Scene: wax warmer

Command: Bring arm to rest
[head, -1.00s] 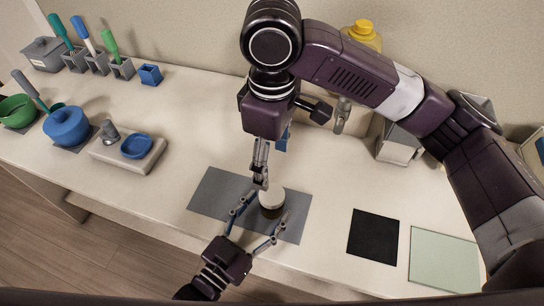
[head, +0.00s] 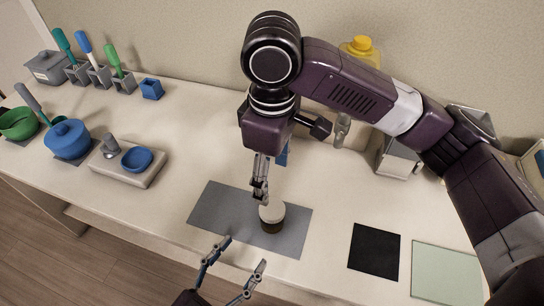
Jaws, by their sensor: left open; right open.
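My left gripper (head: 230,268) is open and empty at the bottom of the head view, in front of the counter's front edge and apart from the jar. My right gripper (head: 261,193) comes down from above and is open, its fingers pointing down just behind the jar. I cannot tell whether it touches the jar. The jar (head: 272,219), dark with a pale lid, stands upright on the grey mat (head: 219,208).
A black mat (head: 374,251) and a pale green mat (head: 445,275) lie to the right. A warmer with a blue dish (head: 136,159), a blue pot (head: 67,140) and a green bowl (head: 18,123) stand left. Utensil holders (head: 99,76) line the back. The counter's middle left is clear.

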